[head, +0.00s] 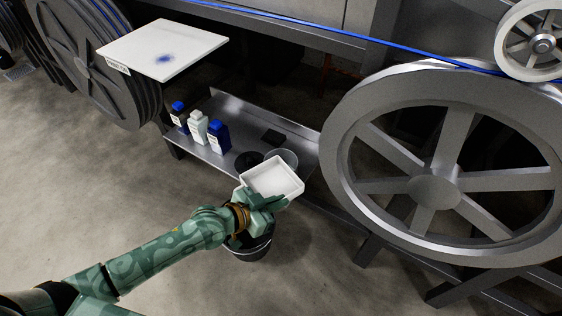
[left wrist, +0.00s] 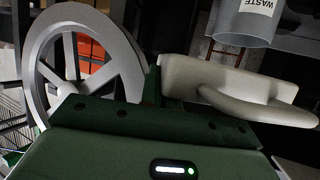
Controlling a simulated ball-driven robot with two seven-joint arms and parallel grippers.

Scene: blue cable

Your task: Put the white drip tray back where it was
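The white drip tray (head: 272,178) is a shallow square tray, held in the air over the front edge of the metal shelf, its open side towards the head camera. My left gripper (head: 266,200) is at its near edge and appears shut on it. In the left wrist view the white tray (left wrist: 225,80) and its rounded handle (left wrist: 285,117) show beyond the green gripper body. The fingertips are mostly hidden, so the exact grip is unclear. My right gripper is in neither view.
The metal shelf (head: 228,163) holds white and blue bottles (head: 197,128) at its left. A clear container (head: 287,156) stands behind the tray; a WASTE label shows on one (left wrist: 245,22). A black bucket (head: 248,247) is below my gripper. A large spoked wheel (head: 440,165) stands right.

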